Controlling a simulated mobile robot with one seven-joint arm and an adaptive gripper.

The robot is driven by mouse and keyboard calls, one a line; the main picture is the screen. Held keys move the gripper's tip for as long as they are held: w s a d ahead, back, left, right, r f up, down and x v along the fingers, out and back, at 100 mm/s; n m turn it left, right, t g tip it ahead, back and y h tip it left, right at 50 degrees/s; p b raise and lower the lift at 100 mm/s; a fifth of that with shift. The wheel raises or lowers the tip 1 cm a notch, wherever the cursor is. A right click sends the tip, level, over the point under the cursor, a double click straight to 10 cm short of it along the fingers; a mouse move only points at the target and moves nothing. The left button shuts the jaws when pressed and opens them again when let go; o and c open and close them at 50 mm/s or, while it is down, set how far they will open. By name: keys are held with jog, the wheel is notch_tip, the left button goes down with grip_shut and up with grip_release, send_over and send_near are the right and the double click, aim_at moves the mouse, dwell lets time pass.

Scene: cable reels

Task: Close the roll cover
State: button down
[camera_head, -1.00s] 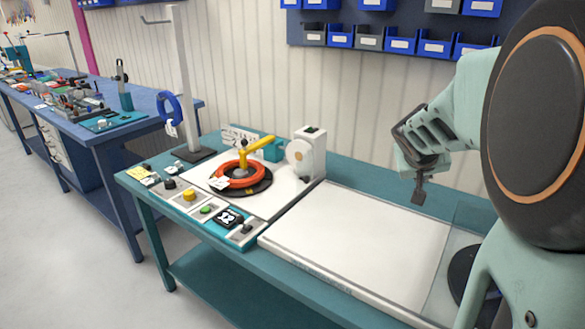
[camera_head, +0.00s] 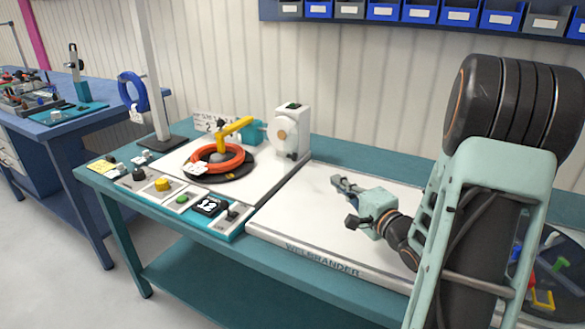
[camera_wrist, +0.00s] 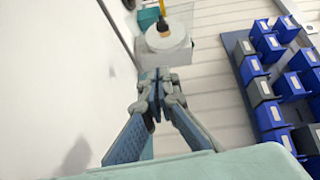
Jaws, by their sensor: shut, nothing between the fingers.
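I cannot tell for certain which part is the roll cover. A flat white panel (camera_head: 310,215) with dark lettering on its front edge lies on the teal bench, and its white surface shows at the left of the wrist view (camera_wrist: 60,70). My gripper (camera_head: 340,183) is above this panel, pointing toward the white upright unit (camera_head: 291,132). In the wrist view its fingertips (camera_wrist: 157,92) are together with nothing between them. The unit's round face also shows ahead of them (camera_wrist: 167,38). My arm hides the panel's right part.
An orange cable coil (camera_head: 218,160) lies on a dark disc, with a yellow arm (camera_head: 235,127) over it. Buttons and a counter (camera_head: 209,205) line the front edge. A dark round tray (camera_head: 560,245) with coloured pieces is at the right. Blue bins (camera_head: 382,9) hang behind.

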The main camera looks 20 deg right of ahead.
jog(key=w+a+b, duration=0.2)
jog(key=w+a, duration=0.3)
jog(key=w, duration=0.6)
jog(key=shift+w+a+r+m+t, duration=0.15)
jog(key=shift+w+r+m+t, duration=0.15)
jog(key=shift+w, duration=0.1)
jog(key=shift+a, duration=0.1)
